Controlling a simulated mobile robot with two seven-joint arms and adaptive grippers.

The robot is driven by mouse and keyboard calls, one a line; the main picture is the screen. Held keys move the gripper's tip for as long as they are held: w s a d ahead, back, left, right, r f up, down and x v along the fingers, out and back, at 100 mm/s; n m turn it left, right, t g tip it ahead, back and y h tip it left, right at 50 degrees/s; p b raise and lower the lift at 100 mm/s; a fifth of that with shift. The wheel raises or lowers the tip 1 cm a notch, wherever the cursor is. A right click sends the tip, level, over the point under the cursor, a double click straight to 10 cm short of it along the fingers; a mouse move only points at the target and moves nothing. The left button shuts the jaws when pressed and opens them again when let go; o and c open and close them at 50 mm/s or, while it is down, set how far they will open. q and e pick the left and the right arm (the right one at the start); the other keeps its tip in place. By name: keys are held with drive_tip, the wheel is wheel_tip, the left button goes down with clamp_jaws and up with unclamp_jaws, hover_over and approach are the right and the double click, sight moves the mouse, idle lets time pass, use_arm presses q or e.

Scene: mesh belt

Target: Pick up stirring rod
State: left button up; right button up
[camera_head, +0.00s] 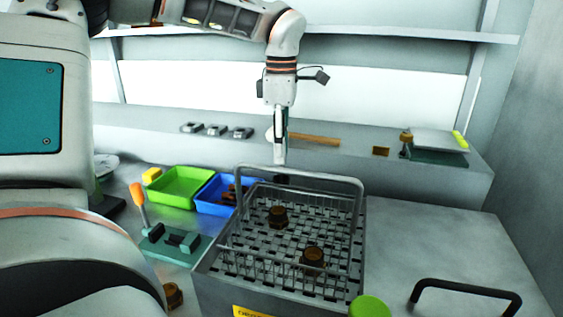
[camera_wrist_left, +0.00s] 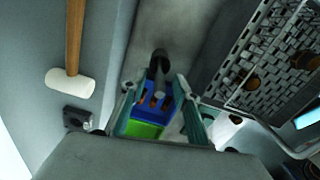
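My left gripper (camera_head: 280,160) points down behind the wire basket, near its back handle. In the left wrist view its two fingers (camera_wrist_left: 156,88) are apart, with nothing clearly held between them. A slim dark piece with a grey tip (camera_wrist_left: 158,66) shows beyond the fingers; a dark bit (camera_head: 283,179) also shows under the gripper in the head view. I cannot tell whether this is the stirring rod; no other thing is clearly a rod. My right gripper is not in view.
The wire basket (camera_head: 300,172) holds brown nuts. Left of it are a blue tray (camera_head: 207,208), a green tray (camera_head: 178,201) and an orange-handled tool (camera_head: 137,194). A wooden-handled mallet (camera_head: 315,139) lies on the back ledge. The grey top at right has some bare room.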

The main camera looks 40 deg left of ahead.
use_arm(q)
clamp_jaws()
drive_tip(key=shift+r, duration=0.1)
